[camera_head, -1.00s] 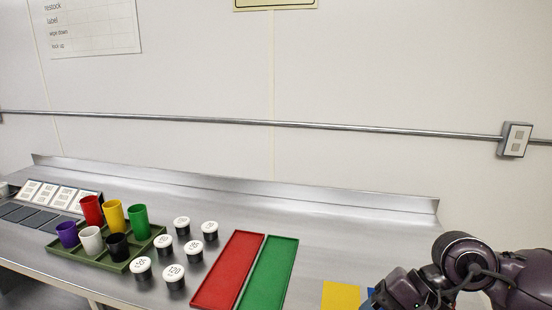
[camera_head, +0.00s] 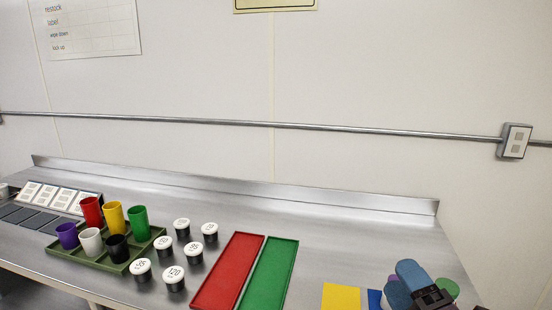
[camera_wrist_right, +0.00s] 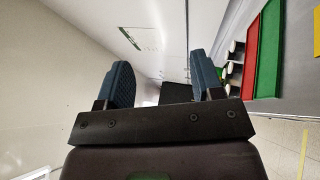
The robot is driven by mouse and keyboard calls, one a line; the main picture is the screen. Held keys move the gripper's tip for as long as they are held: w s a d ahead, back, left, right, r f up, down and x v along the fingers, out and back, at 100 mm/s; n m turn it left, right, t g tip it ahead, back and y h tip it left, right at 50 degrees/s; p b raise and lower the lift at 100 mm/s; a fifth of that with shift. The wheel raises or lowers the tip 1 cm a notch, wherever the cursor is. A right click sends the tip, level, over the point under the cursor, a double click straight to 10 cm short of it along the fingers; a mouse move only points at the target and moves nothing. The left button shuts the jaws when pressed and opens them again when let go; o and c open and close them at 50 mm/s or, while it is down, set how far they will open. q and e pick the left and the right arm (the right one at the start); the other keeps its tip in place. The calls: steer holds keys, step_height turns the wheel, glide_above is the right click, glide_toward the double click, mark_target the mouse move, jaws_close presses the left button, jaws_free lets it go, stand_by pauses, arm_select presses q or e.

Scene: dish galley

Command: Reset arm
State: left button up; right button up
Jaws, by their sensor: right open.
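My right gripper (camera_head: 414,278) is at the lower right of the head view, over the right end of the steel counter. My left gripper is in neither view.
A red tray (camera_head: 228,272) and a green tray (camera_head: 268,275) lie mid-counter. Lidded jars (camera_head: 174,273) and a green rack (camera_head: 65,252) with several cups stand left. A yellow panel (camera_head: 340,296) and purple (camera_head: 396,294) and green (camera_head: 448,287) round things are near the gripper.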

steer(key=s+d+f+m+g+h, duration=0.3)
steer(key=d+f+m+h, duration=0.1)
steer(key=f+m, duration=0.25)
steer(key=s+d+f+m+g+h, duration=0.2)
steer(key=d+f+m+g+h, duration=0.15)
steer(key=f+m, duration=0.3)
steer(key=s+f+m+g, duration=0.9)
steer(key=s+f+g, duration=0.2)
steer(key=s, duration=0.5)
steer(key=w+f+t+y, duration=0.1)
steer(key=w+f+t, duration=0.6)
steer(key=f, duration=0.3)
steer(key=shift+f+n+t, duration=0.3)
steer(key=shift+n+t, duration=0.1)
steer(key=shift+t, duration=0.35)
